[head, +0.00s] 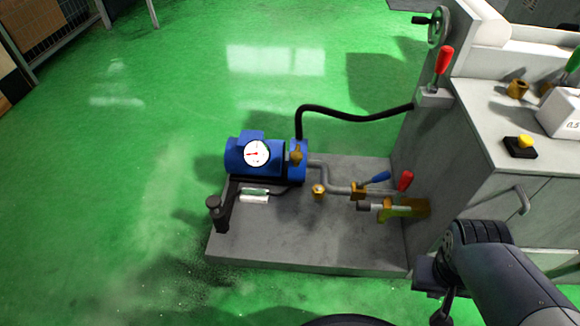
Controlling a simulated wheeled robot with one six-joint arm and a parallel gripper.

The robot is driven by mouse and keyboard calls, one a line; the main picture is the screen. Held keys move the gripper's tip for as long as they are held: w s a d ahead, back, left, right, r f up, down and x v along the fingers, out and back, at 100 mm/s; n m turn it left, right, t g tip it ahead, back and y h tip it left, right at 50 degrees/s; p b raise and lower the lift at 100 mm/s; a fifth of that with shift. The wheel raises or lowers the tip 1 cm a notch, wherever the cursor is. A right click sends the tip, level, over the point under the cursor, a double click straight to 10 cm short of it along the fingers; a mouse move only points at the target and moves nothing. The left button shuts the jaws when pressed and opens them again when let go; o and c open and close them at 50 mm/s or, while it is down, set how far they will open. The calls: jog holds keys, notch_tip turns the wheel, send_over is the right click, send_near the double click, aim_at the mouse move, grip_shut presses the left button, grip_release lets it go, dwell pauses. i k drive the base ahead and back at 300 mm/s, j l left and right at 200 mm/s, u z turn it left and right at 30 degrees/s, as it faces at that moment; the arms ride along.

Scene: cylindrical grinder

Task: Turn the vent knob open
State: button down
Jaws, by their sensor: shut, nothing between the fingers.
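A blue pump (272,158) with a round white gauge (257,153) sits on a grey base plate. A small brass knob (318,190) stands just right of the pump, below the grey pipe. Another brass fitting (296,155) sits on the pump's right end. No label shows, so I cannot tell which of these is the vent knob, or how far it is turned. My gripper (441,312) is at the lower right, beyond the plate's front right corner, apart from the pump and both brass parts. It is shut and empty; its fingertips are small and dark.
Valves with a blue lever (376,178) and a red lever (405,181) sit right of the brass knob. A black hose (355,115) arches from pump to grey cabinet (470,150). A dark post (215,212) stands at the plate's left. Green floor (110,200) is clear at left.

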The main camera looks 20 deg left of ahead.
aim_at(296, 156)
jog(key=i+j, duration=0.1)
jog(key=j, duration=0.25)
jog(key=i+j+u, duration=0.1)
jog(key=j, duration=0.2)
jog(key=i+j, duration=0.1)
jog(key=j, duration=0.25)
jog(key=i+j+u, duration=0.1)
jog(key=j, duration=0.2)
